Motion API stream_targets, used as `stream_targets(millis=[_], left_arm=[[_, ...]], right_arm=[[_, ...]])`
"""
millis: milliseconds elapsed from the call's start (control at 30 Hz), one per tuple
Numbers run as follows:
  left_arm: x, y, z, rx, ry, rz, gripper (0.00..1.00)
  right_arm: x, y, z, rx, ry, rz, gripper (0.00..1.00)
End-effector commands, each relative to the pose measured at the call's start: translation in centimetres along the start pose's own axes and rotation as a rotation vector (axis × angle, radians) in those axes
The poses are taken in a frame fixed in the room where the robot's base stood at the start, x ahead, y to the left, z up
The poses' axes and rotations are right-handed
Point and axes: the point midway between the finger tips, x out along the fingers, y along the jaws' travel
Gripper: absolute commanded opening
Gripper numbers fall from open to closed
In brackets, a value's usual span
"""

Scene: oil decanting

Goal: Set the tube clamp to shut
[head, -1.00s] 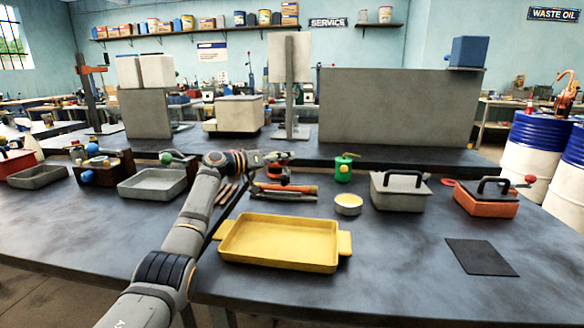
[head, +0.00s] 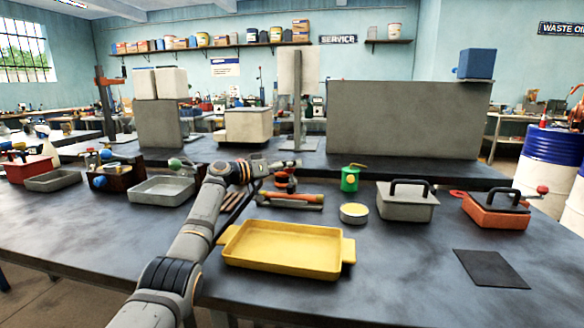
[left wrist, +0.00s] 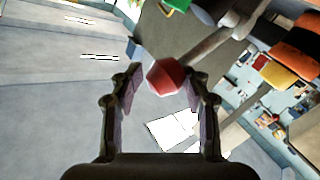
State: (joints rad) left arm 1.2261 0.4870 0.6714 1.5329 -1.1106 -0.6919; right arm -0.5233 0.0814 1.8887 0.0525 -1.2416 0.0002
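My left gripper (head: 285,165) reaches over the dark bench, near the foot of a grey upright post. In the left wrist view it is open (left wrist: 163,80), with a finger on each side of a red faceted knob (left wrist: 167,77). The knob lies between the fingertips, with no clear contact. A grey bar runs from near the knob to the upper right. The knob may belong to the tube clamp, but I cannot make out the clamp itself or its setting. My right gripper is not in view.
A yellow tray (head: 285,248) lies in front of the gripper. A green can (head: 349,180), small bowl (head: 354,213), grey lidded box (head: 407,204) and orange box (head: 496,212) stand to the right. A grey tray (head: 162,191) stands left. The bench around the black mat (head: 490,268) is clear.

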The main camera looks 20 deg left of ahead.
Motion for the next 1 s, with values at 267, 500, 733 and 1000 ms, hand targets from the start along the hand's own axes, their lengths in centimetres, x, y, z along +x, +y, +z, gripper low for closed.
stream_targets(millis=[267, 500, 733, 1000], left_arm=[[0.1, -0.9, 2.0, -0.02, -0.035, -0.006, 0.57], [0.2, -0.8, 2.0, -0.02, -0.035, -0.004, 0.57], [0.2, -0.5, 1.5, -0.019, -0.034, -0.002, 0.57], [-0.3, 2.2, -4.1, -0.01, -0.02, -0.002, 0.57]], right_arm=[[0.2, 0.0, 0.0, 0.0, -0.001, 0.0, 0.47], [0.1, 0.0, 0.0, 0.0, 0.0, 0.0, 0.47], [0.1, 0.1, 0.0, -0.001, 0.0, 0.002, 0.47], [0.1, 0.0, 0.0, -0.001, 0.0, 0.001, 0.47]])
